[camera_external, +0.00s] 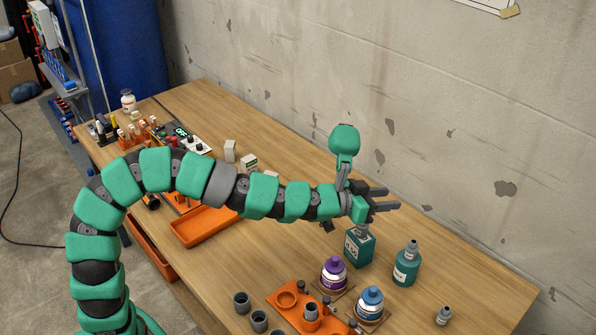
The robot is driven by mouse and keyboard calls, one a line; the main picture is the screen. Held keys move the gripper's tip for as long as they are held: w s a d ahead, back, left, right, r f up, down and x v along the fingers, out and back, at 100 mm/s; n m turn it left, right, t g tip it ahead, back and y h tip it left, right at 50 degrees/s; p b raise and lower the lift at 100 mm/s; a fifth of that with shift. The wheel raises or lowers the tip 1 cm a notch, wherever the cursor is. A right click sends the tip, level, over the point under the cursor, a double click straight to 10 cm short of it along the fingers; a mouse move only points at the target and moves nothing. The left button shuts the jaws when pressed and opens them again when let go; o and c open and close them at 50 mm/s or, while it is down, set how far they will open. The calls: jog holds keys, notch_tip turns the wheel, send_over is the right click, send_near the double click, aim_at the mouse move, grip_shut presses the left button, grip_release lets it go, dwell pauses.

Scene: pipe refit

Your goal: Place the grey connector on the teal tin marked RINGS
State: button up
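The teal tin (359,250) stands upright on the bench, just below my gripper in the picture; lettering on its front is too small to read surely. A small grey piece (361,230) shows at its top, partly hidden by my gripper; it looks like the grey connector resting there, but I cannot tell for sure. My gripper (387,199) points right, above the tin's top right, with its two dark fingers apart and nothing between them.
A purple-capped bottle (333,272), a blue-capped bottle (369,302) and a teal bottle (406,264) stand close by. An orange holder (286,299) and grey cups (241,302) are in front. The bench's right end is clear.

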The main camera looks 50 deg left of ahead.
jog(key=s+a+r, duration=0.2)
jog(key=a+r, duration=0.2)
jog(key=r, duration=0.3)
jog(key=s+a+r+t, duration=0.1)
jog(key=s+a+r, duration=0.15)
jog(key=r, duration=0.35)
jog(key=s+a+r, duration=0.1)
jog(key=a+r, duration=0.3)
jog(key=r, duration=0.3)
jog(key=s+a+r+n+y, duration=0.3)
jog(key=s+a+r+y, duration=0.2)
jog(key=s+a+r, duration=0.4)
jog(key=s+a, duration=0.1)
jog(key=s, duration=0.2)
jog(key=shift+s+a+r, duration=0.25)
jog(key=shift+s+a, duration=0.1)
jog(key=shift+a, duration=0.05)
notch_tip(320, 180, up, 3)
jog(key=p, duration=0.3)
